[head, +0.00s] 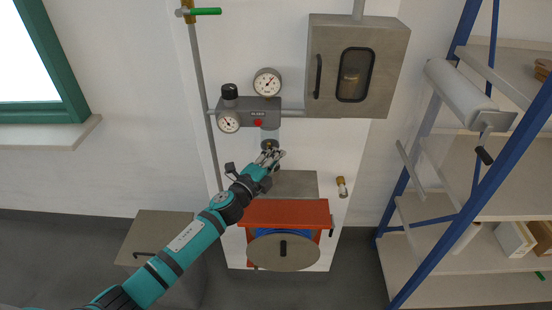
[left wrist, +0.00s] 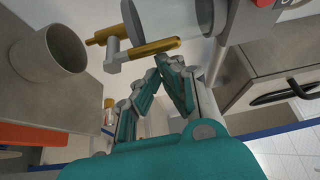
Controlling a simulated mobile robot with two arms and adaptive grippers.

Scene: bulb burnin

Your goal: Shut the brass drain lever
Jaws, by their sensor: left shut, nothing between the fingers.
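The brass drain lever (left wrist: 155,48) shows in the left wrist view, beside a grey stem under the regulator's bowl. In the head view my gripper mostly hides it below the bowl (head: 269,134). My left gripper (head: 272,154) is shut and empty, just below the bowl. In the left wrist view its fingertips (left wrist: 167,62) meet close to the lever's free end; I cannot tell whether they touch it. My right gripper is in neither view.
A grey cup (left wrist: 48,55) stands on a small shelf (head: 300,184) below the regulator. Gauges (head: 267,82) and a grey cabinet (head: 326,70) are above. A red hose-reel box (head: 285,212) is below. A blue-framed rack (head: 474,170) stands at right.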

